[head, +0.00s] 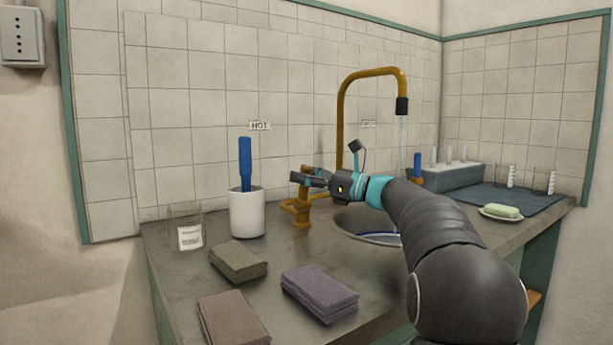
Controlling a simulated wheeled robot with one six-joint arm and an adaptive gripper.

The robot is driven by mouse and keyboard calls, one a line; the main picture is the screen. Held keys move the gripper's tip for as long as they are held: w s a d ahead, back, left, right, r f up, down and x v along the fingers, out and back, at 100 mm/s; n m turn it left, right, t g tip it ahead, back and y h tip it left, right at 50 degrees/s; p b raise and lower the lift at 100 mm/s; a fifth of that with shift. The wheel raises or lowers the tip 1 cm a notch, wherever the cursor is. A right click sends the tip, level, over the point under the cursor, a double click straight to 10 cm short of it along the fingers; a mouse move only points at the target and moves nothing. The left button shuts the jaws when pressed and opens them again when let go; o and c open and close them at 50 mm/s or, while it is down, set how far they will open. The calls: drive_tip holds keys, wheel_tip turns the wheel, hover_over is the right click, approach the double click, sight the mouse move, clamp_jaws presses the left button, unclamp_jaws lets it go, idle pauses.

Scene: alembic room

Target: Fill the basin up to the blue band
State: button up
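The basin (345,222) is sunk in the counter, its middle and right side largely hidden by my arm. A strip of its blue band (384,236) shows inside near the front rim; the water level cannot be made out. The brass spout (372,73) arches over the basin, and a thin stream of water (401,135) falls from its dark tip. A brass tap (297,212) stands left of the basin. My gripper (312,180) is at the top of this tap, its fingers overlapping the handle. Whether they are closed on it cannot be told.
A white cup (248,214) with a blue-handled tool, a glass jar (186,232) and several folded cloths (320,292) occupy the counter's left and front. Right of my arm are a grey rack (455,176), a dark mat (525,200) and green soap (501,211).

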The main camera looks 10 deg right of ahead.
drive_tip(key=shift+d, duration=0.1)
drive_tip(key=v, duration=1.2)
